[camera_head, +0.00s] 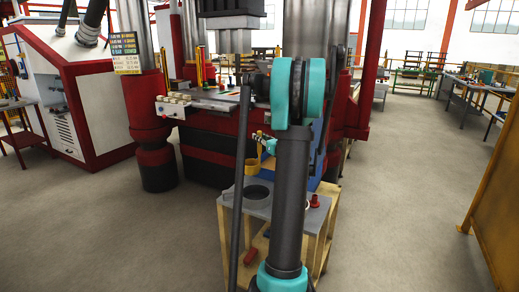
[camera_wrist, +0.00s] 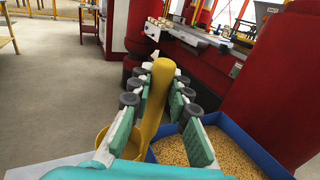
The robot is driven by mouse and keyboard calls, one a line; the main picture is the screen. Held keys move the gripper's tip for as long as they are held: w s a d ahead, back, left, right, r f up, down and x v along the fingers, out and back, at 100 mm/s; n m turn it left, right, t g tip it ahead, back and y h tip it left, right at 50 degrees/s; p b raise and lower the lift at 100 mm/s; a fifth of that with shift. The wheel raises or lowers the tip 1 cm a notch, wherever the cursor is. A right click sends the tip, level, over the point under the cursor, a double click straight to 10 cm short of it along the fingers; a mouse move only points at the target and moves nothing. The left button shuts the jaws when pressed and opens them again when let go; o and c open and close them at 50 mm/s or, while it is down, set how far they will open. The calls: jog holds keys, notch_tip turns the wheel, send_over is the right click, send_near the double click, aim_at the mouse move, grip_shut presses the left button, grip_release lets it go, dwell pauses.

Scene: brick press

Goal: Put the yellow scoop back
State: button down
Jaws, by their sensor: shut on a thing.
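The yellow scoop (camera_wrist: 157,100) is in my gripper (camera_wrist: 158,88). Its thick yellow handle stands between the two teal-and-white fingers with black joints in the wrist view. A round yellow cup shows low at the left of the fingers, partly hidden by them. In the head view the scoop (camera_head: 252,167) hangs just above the small wooden stand (camera_head: 228,220), below my gripper (camera_head: 266,143). The stand's grey top has a round dark opening (camera_head: 257,192). My arm hides part of the stand.
A blue bin (camera_wrist: 228,122) of tan granules lies beside and below my gripper in the wrist view. The red press (camera_head: 205,150) rises behind the stand. A red knob-like piece (camera_head: 314,201) sits on the stand's right side. Open floor (camera_head: 110,235) lies to the left.

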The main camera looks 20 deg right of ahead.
aim_at(260, 154)
jog(key=shift+f, duration=2.55)
jog(key=c, duration=1.4)
grip_release()
jog(key=shift+f, duration=0.1)
jog(key=shift+c, duration=0.2)
